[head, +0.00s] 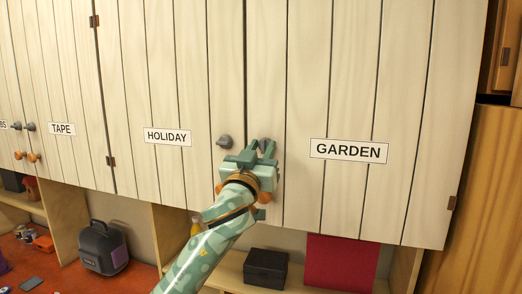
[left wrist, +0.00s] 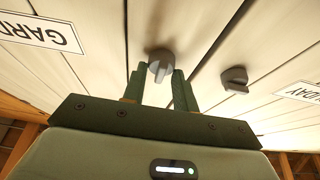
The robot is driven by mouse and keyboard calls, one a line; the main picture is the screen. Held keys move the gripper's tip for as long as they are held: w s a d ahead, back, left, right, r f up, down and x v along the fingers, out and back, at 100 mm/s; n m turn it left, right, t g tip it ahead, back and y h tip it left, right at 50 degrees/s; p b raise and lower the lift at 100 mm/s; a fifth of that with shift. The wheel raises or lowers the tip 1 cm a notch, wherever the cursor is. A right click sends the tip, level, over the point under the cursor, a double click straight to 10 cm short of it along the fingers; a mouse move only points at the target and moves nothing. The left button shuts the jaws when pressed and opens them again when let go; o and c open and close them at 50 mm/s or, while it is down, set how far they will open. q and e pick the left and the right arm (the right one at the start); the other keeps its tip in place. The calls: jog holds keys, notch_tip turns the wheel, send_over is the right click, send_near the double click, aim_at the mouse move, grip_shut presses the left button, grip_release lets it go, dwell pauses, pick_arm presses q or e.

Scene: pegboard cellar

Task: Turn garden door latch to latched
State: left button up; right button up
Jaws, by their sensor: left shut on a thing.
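The garden door (head: 350,200) is pale planked wood with a GARDEN label (head: 348,151) and is closed. Its grey latch knob (head: 265,143) is near its left edge, partly hidden by my left gripper (head: 261,152). In the left wrist view, which is upside down to the room, the garden latch (left wrist: 160,64) sits between the two green fingers of my left gripper (left wrist: 159,76). The fingers are shut on it. The latch's exact turn angle is hard to tell. My right gripper is not in view.
The holiday door (head: 165,90), with its own grey latch (head: 224,141), is just left. It also shows in the left wrist view (left wrist: 235,79). Below are shelves with a black box (head: 266,268), a red panel (head: 340,264) and a dark case (head: 102,248).

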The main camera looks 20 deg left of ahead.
pick_arm(q)
jog(key=shift+m, duration=0.5)
jog(key=m+h, duration=0.2)
jog(key=m, duration=0.1)
jog(key=shift+a+m+h, duration=0.1)
jog(key=shift+m+h, duration=0.3)
jog(key=m+g+h, duration=0.1)
jog(key=m, duration=0.2)
jog(key=m+g+h, duration=0.1)
jog(key=m+h, duration=0.1)
jog(key=m, duration=0.2)
jog(key=shift+a+r+m, duration=0.1)
jog(key=shift+m, duration=0.2)
jog(key=m+g+h, duration=0.1)
jog(key=m+g, duration=0.1)
jog(key=m, duration=0.3)
jog(key=shift+m+g, duration=1)
jog(key=shift+m, duration=1.5)
jog(key=o, duration=1)
jog(key=shift+c, duration=0.2)
